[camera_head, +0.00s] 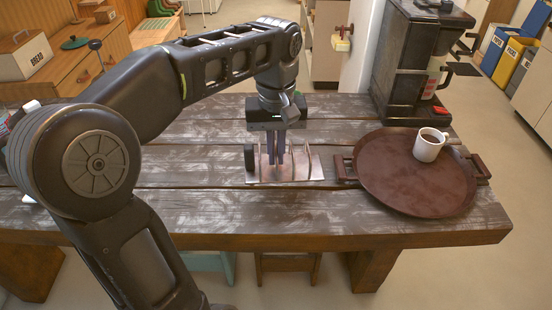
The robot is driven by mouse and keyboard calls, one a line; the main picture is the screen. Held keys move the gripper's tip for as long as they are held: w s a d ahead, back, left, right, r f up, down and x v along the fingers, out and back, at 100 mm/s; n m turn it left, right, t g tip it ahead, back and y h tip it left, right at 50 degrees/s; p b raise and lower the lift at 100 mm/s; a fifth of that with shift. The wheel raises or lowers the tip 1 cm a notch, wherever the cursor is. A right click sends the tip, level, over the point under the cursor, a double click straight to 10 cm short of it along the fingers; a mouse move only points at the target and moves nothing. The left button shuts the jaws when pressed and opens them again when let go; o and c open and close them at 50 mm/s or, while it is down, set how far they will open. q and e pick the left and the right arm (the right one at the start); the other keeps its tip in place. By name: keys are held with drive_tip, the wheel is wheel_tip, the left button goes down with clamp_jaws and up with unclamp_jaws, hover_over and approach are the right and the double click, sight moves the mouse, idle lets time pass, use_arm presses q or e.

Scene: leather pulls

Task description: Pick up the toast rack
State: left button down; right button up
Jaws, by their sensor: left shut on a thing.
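The toast rack (301,173) is a small metal rack with upright dividers on a flat base, on the wooden table (200,205) near its middle. My left gripper (275,162) points straight down over it, its fingers among the dividers, shut on the rack. The fingers hide part of the dividers. The base appears to be at the tabletop; I cannot tell whether there is a gap under it. My right gripper is not in view.
A round brown tray (385,180) with handles lies just right of the rack and holds a white mug (429,145) of dark drink. A black coffee machine (408,60) stands at the back right. A small dark upright object (249,158) is at the rack's left end.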

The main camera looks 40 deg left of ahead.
use_arm(q)
drive_tip(key=shift+r+p, duration=0.4)
drive_tip(key=shift+r, duration=0.45)
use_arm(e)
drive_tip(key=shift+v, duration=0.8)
use_arm(q)
drive_tip(key=shift+f, duration=0.1)
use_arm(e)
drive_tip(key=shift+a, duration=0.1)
